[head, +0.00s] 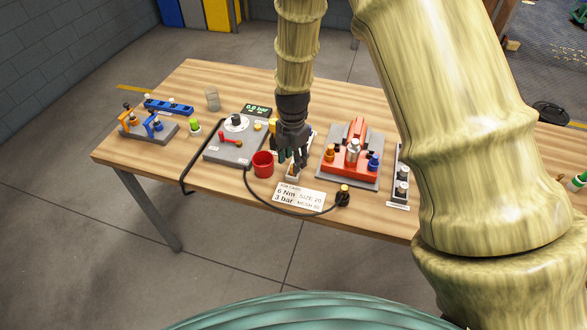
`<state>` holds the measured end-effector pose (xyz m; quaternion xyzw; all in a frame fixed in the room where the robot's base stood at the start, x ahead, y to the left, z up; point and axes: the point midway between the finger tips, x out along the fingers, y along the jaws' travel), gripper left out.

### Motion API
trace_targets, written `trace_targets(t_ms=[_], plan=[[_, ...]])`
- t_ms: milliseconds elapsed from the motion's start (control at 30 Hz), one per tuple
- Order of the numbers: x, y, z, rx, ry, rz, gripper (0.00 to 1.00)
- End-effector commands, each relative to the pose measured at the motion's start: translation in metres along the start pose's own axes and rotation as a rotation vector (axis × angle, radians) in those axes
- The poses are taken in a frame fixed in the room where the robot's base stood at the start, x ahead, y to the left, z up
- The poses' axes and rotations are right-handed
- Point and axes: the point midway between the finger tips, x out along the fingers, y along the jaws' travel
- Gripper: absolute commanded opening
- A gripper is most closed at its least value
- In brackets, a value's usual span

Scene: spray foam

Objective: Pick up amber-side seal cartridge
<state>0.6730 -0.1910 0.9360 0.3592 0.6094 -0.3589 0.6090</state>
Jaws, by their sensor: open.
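My gripper (292,160) is black and points down over the middle of the wooden table (232,88), its fingers apart. A small pale piece with an orange-brown part (294,171) shows just under the fingertips, mostly hidden; whether it is the amber-side seal cartridge, or touches the fingers, I cannot tell. To the right, a red fixture (357,133) on a grey plate carries an amber-orange knob (329,153), a silver cylinder (353,151) and a blue knob (374,162). No part is clearly readable as the seal cartridge.
A red cup (263,164) stands close left of my gripper. A grey pump unit (228,146) with a black hose lies further left. A white job card (299,195) and dark fitting (343,195) are in front. A narrow rack (401,181) stands right of the fixture.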

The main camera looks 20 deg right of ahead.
Motion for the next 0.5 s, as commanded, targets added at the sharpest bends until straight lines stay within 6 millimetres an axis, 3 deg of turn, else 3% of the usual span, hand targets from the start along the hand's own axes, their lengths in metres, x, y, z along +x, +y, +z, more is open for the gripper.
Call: trace_targets(t_ms=[300, 500], plan=[[0.027, -0.003, 0.000, 0.000, -0.001, -0.001, 0.43], [0.034, -0.003, 0.000, -0.001, -0.001, -0.001, 0.43]])
